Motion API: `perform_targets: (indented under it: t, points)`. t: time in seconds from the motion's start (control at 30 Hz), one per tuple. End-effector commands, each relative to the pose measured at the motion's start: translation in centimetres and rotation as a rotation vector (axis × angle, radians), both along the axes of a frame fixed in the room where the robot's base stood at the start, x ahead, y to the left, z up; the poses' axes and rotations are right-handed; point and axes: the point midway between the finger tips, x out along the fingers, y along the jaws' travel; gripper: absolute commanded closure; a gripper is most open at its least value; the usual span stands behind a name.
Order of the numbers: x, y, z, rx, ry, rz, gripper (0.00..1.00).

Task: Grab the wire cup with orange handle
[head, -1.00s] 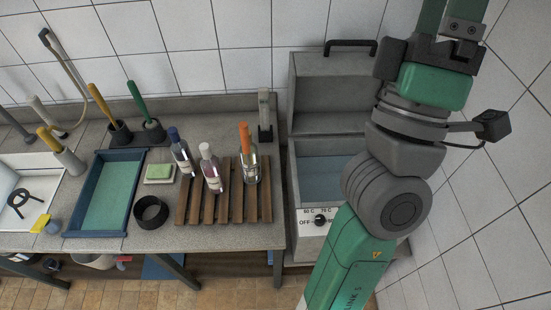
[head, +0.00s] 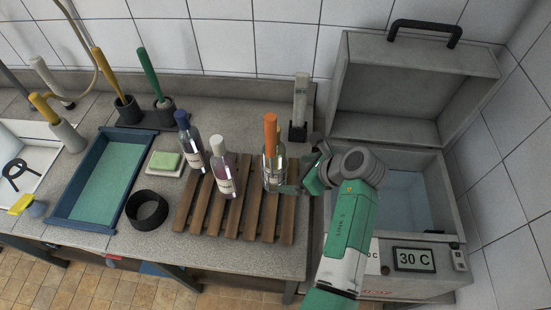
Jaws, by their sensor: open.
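The wire cup (head: 273,175) with its upright orange handle (head: 270,136) stands on the right part of the brown slatted wooden rack (head: 204,222). A clear bottle shape shows within or behind the cup; I cannot tell which. My gripper (head: 289,187) is open and comes in from the right, low, right beside the cup's right side. Its fingers are small and partly merge with the cup in the picture, so whether they touch it or reach around it is unclear.
A clear bottle with a white cap (head: 224,176) and one with a blue cap (head: 190,144) stand left of the cup. A grey upright device (head: 300,104) stands behind. A water bath (head: 449,163) with its lid raised is at right. A black ring (head: 147,210) lies left.

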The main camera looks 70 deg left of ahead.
Motion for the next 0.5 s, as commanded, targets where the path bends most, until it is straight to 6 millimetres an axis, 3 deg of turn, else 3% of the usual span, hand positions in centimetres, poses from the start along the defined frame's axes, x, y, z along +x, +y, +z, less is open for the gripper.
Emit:
perform_targets:
  t: [0.33, 0.5]
  points:
    - [-1.3, 2.0, -2.2, 0.002, 0.002, 0.001, 0.06]
    - [-2.6, 3.8, -4.5, 0.002, 0.004, 0.001, 0.06]
